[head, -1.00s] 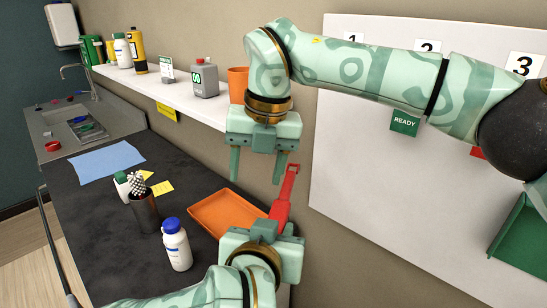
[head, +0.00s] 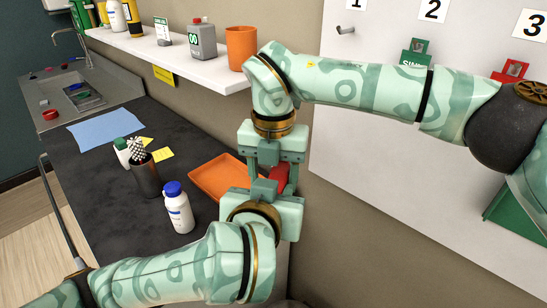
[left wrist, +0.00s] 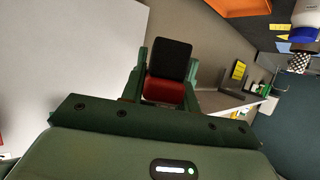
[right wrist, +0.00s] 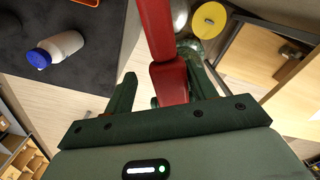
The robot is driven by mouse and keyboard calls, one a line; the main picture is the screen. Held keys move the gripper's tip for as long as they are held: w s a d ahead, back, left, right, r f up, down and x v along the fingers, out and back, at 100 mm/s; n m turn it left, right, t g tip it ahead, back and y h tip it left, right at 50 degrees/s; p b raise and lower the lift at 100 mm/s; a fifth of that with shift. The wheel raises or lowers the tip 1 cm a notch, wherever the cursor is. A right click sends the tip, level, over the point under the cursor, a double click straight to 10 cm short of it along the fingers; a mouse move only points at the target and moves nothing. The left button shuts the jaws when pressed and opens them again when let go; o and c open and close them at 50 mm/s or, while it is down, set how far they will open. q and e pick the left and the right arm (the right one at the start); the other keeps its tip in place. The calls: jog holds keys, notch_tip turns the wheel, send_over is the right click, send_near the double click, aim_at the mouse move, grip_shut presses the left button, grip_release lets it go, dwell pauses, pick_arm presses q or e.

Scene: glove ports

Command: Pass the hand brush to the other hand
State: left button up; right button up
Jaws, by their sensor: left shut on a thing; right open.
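The red hand brush (head: 279,177) is mostly hidden between my two grippers in the head view. My left gripper (head: 266,190), coming from below, is shut on it. In the left wrist view a red part with a black block (left wrist: 169,60) sits between its fingers. My right gripper (head: 271,172) comes down from above with its fingers apart. In the right wrist view the red handle (right wrist: 166,45) runs between those open fingers, nearer the right one. I cannot tell whether a finger touches it.
An orange tray (head: 218,180), a white bottle with a blue cap (head: 178,212) and a dark cup (head: 146,178) stand on the black counter. A shelf (head: 180,62) with containers is behind. A white board (head: 350,130) with hooks and tags is at the right.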

jog(key=shift+f, duration=0.15)
jog(key=c, duration=1.1)
pick_arm(q)
jog(key=o, duration=1.1)
jog(key=shift+s+d, duration=0.1)
pick_arm(e)
jog(key=shift+s+a, duration=0.1)
jog(key=shift+a, duration=0.05)
